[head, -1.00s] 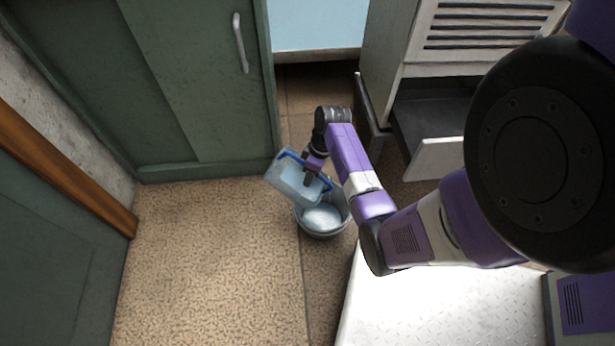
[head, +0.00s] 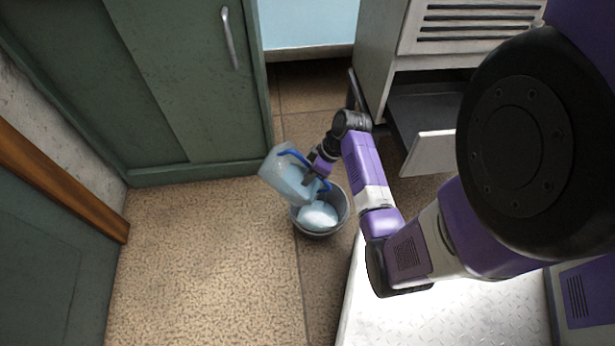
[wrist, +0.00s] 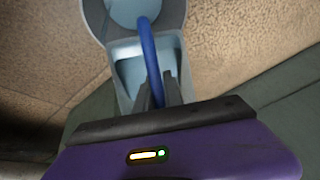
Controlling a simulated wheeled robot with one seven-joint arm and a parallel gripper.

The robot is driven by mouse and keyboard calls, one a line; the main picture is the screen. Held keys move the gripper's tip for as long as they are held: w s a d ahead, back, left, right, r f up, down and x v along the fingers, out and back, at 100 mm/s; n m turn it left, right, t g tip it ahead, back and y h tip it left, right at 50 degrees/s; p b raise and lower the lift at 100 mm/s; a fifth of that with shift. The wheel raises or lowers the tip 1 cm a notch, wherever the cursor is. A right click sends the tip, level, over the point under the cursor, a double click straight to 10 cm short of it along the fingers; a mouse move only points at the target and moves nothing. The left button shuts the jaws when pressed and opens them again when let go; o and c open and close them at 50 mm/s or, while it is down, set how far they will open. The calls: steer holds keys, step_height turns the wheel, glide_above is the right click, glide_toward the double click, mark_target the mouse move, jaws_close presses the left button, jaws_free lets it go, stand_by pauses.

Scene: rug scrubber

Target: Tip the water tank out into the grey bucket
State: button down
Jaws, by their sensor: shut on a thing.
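The water tank (head: 283,178) is a pale blue, see-through box with a blue handle (wrist: 149,58). It hangs tilted above the left rim of the grey bucket (head: 343,218), its lower end toward the bucket's mouth. My gripper (head: 310,177) is shut on the handle; its dark fingers (wrist: 160,92) close around it in the wrist view. A pale blue, water-like mass (head: 318,214) shows inside the bucket, which stands upright on the floor. The tank and gripper hide part of the bucket's rim.
A green cabinet (head: 190,90) stands behind and to the left. A pale unit (head: 425,55) with an open drawer (head: 430,150) stands at the back right, near my arm. Speckled floor (head: 210,250) is clear left of the bucket.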

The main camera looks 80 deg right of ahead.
mark_target(330, 190)
steer(key=shift+s+f+t+b, duration=0.15)
steer(key=shift+s+t+b, duration=0.35)
steer(key=shift+t+b, duration=0.55)
steer(key=shift+s+f+b, duration=0.1)
steer(key=shift+b, duration=0.2)
steer(key=shift+s+a+f+t+b, duration=0.1)
steer(key=shift+s+f+t+b, duration=0.3)
steer(key=shift+t+b, duration=0.3)
steer(key=shift+s+t+b, duration=0.25)
steer(key=shift+s+b, duration=0.1)
steer(key=shift+b, duration=0.1)
steer(key=shift+s+a+f+n+t+h+b, duration=0.15)
steer(key=shift+s+f+t+b, duration=0.35)
steer(key=shift+b, duration=0.35)
steer(key=shift+s+f+n+t+h+b, duration=0.15)
steer(key=shift+s+f+t+b, duration=0.1)
steer(key=shift+t+b, duration=0.5)
steer(key=shift+s+r, duration=0.1)
steer(key=shift+s+a+t, duration=0.1)
steer(key=shift+s+t, duration=0.55)
steer(key=shift+t, duration=0.3)
steer(key=shift+s+a+f+t, duration=0.1)
steer(key=shift+s+f+t, duration=0.25)
steer(key=shift+s+t, duration=0.5)
steer(key=shift+w+t, duration=0.1)
steer(key=shift+t, duration=0.15)
stand_by(1.2)
